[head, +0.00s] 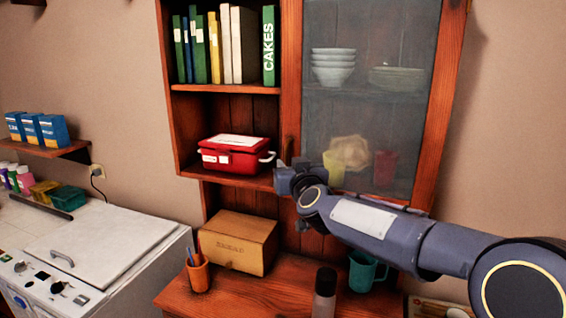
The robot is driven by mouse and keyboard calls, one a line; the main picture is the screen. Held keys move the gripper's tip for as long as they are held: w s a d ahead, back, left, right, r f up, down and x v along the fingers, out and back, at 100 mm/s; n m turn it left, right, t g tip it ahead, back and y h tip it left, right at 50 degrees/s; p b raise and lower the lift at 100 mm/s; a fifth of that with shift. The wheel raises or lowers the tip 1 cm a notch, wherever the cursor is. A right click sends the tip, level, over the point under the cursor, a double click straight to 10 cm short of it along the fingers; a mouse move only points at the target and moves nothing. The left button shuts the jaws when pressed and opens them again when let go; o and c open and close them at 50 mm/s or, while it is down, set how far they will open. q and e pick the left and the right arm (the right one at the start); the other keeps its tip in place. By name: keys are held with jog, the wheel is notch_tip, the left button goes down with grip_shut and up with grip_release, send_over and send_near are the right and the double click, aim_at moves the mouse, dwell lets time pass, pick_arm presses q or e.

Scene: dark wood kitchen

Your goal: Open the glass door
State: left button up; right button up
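The glass door (348,105) has a reddish wood frame and fills the right half of the upper cabinet. It looks shut. Bowls, plates and cups show through its pane. A dark upright handle (289,150) appears on the left edge of its frame. My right gripper (284,172) is at the lower left corner of the door, just below the handle, with my arm reaching in from the right. Its fingers are small and dark here, so I cannot tell whether they are open or touching the handle. My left gripper is not in view.
Open shelves left of the door hold several books (225,45) and a red box (236,153). On the counter below stand a cardboard box (238,242), an orange pencil cup (198,273), a dark-topped bottle (324,292) and a teal mug (363,270). A white appliance (105,245) is at left.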

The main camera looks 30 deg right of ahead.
jog(key=shift+x, duration=1.2)
grip_shut()
